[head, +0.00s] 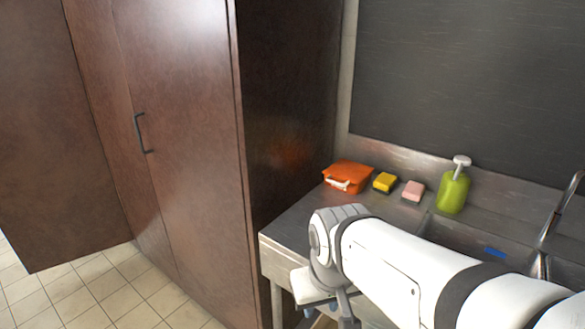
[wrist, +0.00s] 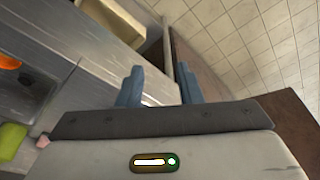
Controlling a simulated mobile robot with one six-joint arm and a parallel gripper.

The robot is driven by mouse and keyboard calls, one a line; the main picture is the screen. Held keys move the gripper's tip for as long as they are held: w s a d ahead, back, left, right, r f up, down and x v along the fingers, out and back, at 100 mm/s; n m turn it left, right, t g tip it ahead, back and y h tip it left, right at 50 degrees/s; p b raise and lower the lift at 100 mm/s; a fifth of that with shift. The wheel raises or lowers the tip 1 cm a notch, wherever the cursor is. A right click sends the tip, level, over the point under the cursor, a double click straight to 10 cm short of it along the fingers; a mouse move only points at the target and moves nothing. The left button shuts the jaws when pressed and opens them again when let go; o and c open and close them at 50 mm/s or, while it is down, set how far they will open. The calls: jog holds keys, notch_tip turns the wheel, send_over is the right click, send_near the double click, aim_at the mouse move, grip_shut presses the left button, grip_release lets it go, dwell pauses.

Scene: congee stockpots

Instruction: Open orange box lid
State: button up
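The orange box (head: 347,176) sits on the metal counter at the back left, near the dark cabinet side. Its lid looks shut, and a white handle or latch (head: 338,184) shows on its front. My gripper hangs low by the counter's front edge in the head view, partly hidden by my arm. In the wrist view my gripper (wrist: 158,88) shows two blue-grey fingers apart with nothing between them. It is well away from the box. An orange thing (wrist: 9,62) is cut off at the left edge of the wrist view; I cannot tell what it is.
A yellow sponge (head: 384,182), a pink sponge (head: 413,191) and a green soap bottle (head: 453,190) stand right of the box. A sink (head: 468,239) with a tap (head: 562,215) lies further right. A tall brown cabinet (head: 185,120) stands at left; the tiled floor is clear.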

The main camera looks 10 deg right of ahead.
aim_at(338, 184)
jog(key=w+d+m+t+y, duration=0.25)
jog(key=w+m+y, duration=0.65)
jog(key=w, duration=1.5)
jog(key=w+d+f+m+t+h, duration=0.1)
jog(key=w+d+f+m+t, duration=0.1)
jog(key=w+d, duration=0.3)
jog(key=w+d+f+m+t+h, duration=0.1)
jog(key=w+d+m+t, duration=0.3)
jog(key=d, duration=0.5)
jog(key=w+d+f+m+t+h, duration=0.1)
jog(key=w+d+f+m+t, duration=0.1)
jog(key=w+d+m, duration=0.3)
jog(key=shift+w+d+f+t, duration=0.15)
jog(key=shift+w+d+t, duration=0.15)
jog(key=shift+w+d, duration=0.4)
jog(key=shift+w+d+f+t, duration=0.15)
jog(key=shift+w+d+t, duration=0.1)
jog(key=shift+w+d, duration=0.4)
jog(key=shift+w+d+f, duration=0.1)
jog(key=shift+w+d, duration=0.1)
jog(key=p+x, duration=0.1)
jog(key=x, duration=0.6)
jog(key=shift+w, duration=0.1)
